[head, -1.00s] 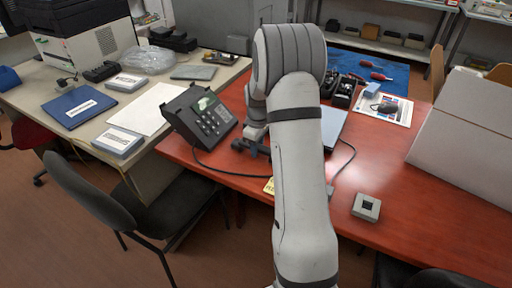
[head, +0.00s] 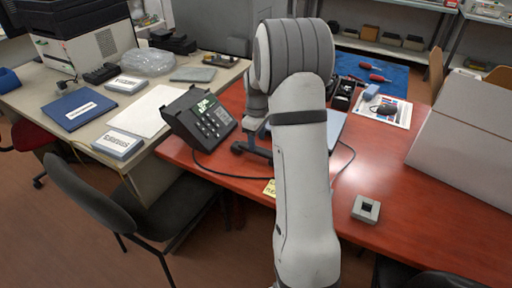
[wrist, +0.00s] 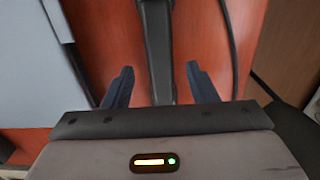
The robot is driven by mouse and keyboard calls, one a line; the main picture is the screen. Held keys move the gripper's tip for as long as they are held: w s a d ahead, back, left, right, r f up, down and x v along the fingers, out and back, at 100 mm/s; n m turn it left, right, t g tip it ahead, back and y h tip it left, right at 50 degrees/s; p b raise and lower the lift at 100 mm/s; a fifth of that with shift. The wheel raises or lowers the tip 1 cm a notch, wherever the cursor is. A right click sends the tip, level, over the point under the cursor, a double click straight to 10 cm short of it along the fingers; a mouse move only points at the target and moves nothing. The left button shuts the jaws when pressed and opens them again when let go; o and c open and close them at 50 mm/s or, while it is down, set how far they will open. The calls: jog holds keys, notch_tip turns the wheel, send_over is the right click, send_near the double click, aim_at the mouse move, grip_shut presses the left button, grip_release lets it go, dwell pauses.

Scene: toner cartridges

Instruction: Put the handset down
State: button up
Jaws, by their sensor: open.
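The dark handset (head: 251,152) lies on the red table just right of the black desk phone (head: 200,119), off the phone's body. In the wrist view the handset (wrist: 157,45) runs between my two fingers, with a gap on each side. My gripper (wrist: 158,70) is open over it and does not grip it. In the head view my arm hides part of the gripper and possibly the handset's far end.
A thin black cord (head: 222,177) runs along the table's front edge. A grey laptop (head: 333,128) lies behind my arm, and a small grey box (head: 366,209) is to the right. A large white box (head: 465,140) stands at far right.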

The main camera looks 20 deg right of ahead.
aim_at(257, 148)
notch_tip(257, 148, up, 7)
jog(key=s+a+r+m+t, duration=0.1)
jog(key=s+a+r+m, duration=0.15)
jog(key=s+a, duration=0.35)
jog(key=s+a+r+m, duration=0.1)
jog(key=s+a+r, duration=0.25)
jog(key=s, duration=0.35)
jog(key=s+a+m+t, duration=0.1)
jog(key=s+a+m, duration=0.3)
jog(key=s, duration=1)
jog(key=shift+a+f, duration=0.45)
jog(key=shift+a, duration=0.05)
jog(key=shift+s+p, duration=0.1)
jog(key=shift+p, duration=0.2)
